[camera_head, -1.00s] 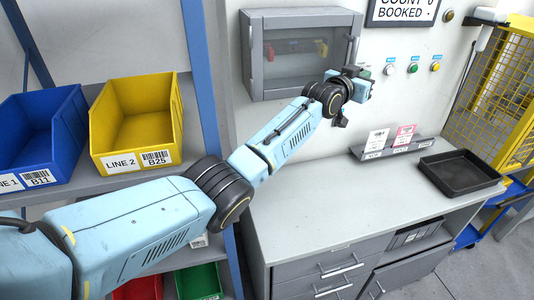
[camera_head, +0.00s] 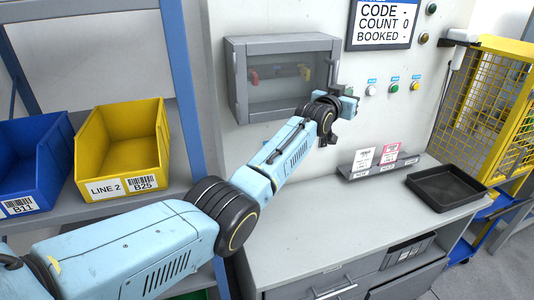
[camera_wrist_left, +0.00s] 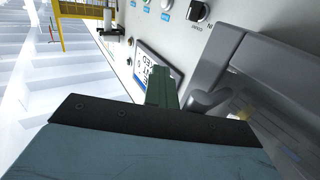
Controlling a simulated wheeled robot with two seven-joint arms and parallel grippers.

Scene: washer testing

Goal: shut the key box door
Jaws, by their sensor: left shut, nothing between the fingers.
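The key box (camera_head: 232,82) is a grey wall cabinet with a clear door (camera_head: 285,74) in a grey frame, through which red and yellow keys show. The door looks flush or nearly flush with the box; I cannot tell whether it is fully shut. My left gripper (camera_head: 347,104) is at the box's lower right corner, shut and empty. In the left wrist view its green fingers (camera_wrist_left: 163,86) are together, beside the grey door frame (camera_wrist_left: 254,68) and a rounded grey handle (camera_wrist_left: 207,101). Contact with the door cannot be told. My right gripper is not in view.
Buttons (camera_head: 394,88) and a display (camera_head: 384,22) are on the wall to the right. Below are a grey counter (camera_head: 310,215), a card holder (camera_head: 385,167) and a black tray (camera_head: 446,187). A yellow bin (camera_head: 120,150) and a blue bin (camera_head: 35,160) stand on the left shelf.

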